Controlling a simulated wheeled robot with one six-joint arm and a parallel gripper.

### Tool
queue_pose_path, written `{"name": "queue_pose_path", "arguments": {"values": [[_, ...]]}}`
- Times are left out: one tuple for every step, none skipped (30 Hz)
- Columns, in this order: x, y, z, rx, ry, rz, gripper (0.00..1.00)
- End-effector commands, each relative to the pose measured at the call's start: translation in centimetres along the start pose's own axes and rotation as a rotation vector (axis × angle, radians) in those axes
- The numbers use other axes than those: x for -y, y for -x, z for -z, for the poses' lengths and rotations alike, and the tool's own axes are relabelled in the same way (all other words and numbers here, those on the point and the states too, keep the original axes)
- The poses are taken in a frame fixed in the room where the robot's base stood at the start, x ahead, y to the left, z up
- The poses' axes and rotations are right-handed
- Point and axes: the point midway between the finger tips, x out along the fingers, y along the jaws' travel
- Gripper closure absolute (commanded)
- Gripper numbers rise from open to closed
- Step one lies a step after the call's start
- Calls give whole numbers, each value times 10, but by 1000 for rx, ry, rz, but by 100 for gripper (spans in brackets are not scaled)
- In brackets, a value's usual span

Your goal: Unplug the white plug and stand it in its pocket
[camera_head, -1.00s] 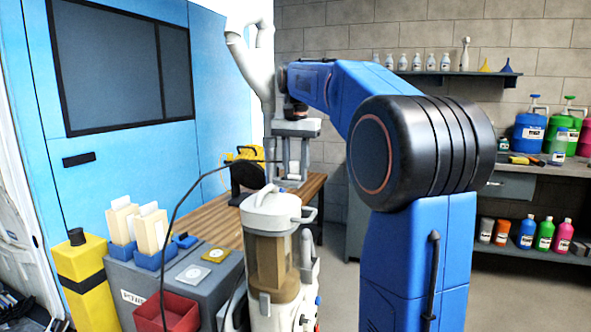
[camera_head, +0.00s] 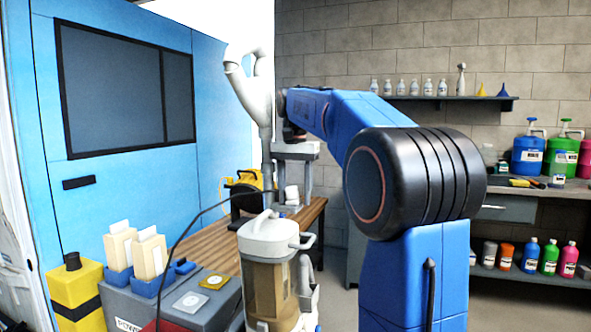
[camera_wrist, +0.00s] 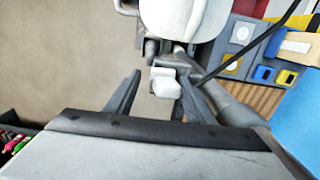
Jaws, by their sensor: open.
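My gripper (camera_head: 293,182) hangs pointing down over the far end of the wooden bench, beyond the vacuum. In the wrist view my gripper (camera_wrist: 157,92) is open, with one dark finger on each side of a small white block (camera_wrist: 165,84), which looks like the white plug. The block sits just below the vacuum's pale body (camera_wrist: 180,18), close to the right finger. I cannot tell whether it is plugged in or touching a finger. In the head view a small white piece (camera_head: 291,193) shows between the fingers. I cannot make out which pocket is the plug's.
The vacuum (camera_head: 270,265) stands in front of my gripper. A grey power box (camera_head: 205,312) at lower left carries blue bins (camera_head: 150,285), a white plate (camera_head: 191,302) and a yellow plate (camera_head: 213,282). A black cord (camera_head: 185,232) arches across. A yellow-black machine (camera_head: 245,195) stands left of my gripper.

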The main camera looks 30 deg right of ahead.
Motion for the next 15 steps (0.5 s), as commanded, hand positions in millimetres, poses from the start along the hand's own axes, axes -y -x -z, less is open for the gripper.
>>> {"name": "queue_pose_path", "arguments": {"values": [[1,12,0,-8,1,8,48],[1,18,0,-8,1,8,48],[0,27,0,-10,1,9,48],[0,34,-1,-10,1,9,48],[0,39,-1,-10,1,9,48],[0,48,-1,-11,1,9,48],[0,54,-1,-11,1,10,48],[-1,60,-1,-12,1,10,48],[-1,67,-2,-12,1,10,48],[-1,72,-2,-13,1,11,48],[-2,78,-2,-13,1,11,48],[-2,83,-2,-13,1,11,48],[-2,88,-3,-13,1,11,48],[-2,91,-3,-12,1,10,48],[-2,95,-2,-13,1,11,48]]}}
